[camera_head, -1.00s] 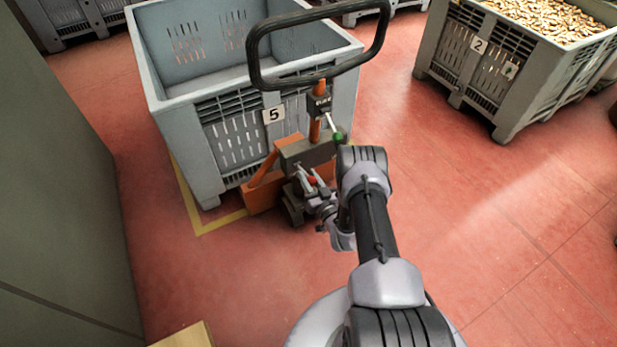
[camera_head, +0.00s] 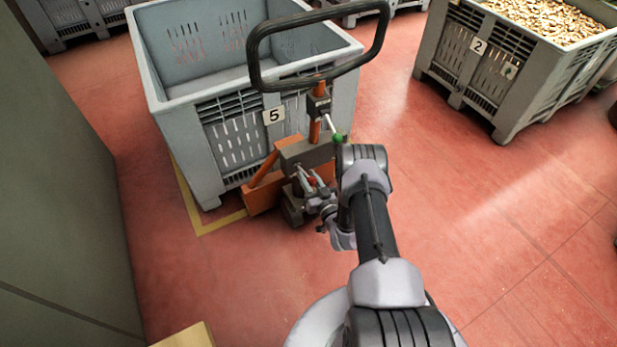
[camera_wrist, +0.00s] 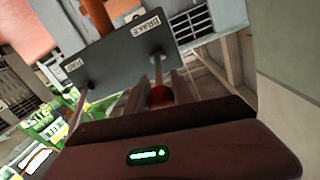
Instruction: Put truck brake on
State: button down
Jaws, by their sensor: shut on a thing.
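The pallet truck (camera_head: 318,105) has an orange body, a black loop handle and a grey control box (camera_head: 308,152). In the wrist view the box is a dark panel (camera_wrist: 125,48) with a label reading BRAKE at its upper right. Below that label the brake lever (camera_wrist: 157,68) sticks out and ends in a red knob (camera_wrist: 160,96). My gripper (camera_head: 313,184) is low in front of the box, shut on the red knob, which sits between its fingers. The knob's lower part is hidden by my gripper's body in the wrist view.
A grey crate numbered 5 (camera_head: 215,110) stands right behind the truck. Crate 2 (camera_head: 480,65), full of corks, stands at the upper right. A grey cabinet (camera_head: 60,200) is at left. Red floor is clear at right.

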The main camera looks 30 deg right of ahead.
jog(key=shift+w+r+g+p, duration=0.15)
jog(key=shift+r+g+p, duration=0.25)
jog(key=shift+r+p, duration=0.4)
jog(key=shift+w+r, duration=0.2)
jog(key=shift+w, duration=0.1)
jog(key=c, duration=1.2)
grip_release()
jog(key=s+p, duration=0.1)
jog(key=s, duration=0.4)
jog(key=s+r+p, duration=0.1)
jog(key=s+p, duration=0.1)
jog(key=s, duration=0.4)
jog(key=s+r+p, duration=0.1)
jog(key=s+p, duration=0.1)
jog(key=s, duration=0.4)
jog(key=shift+s+a, duration=0.15)
jog(key=shift+a, duration=0.1)
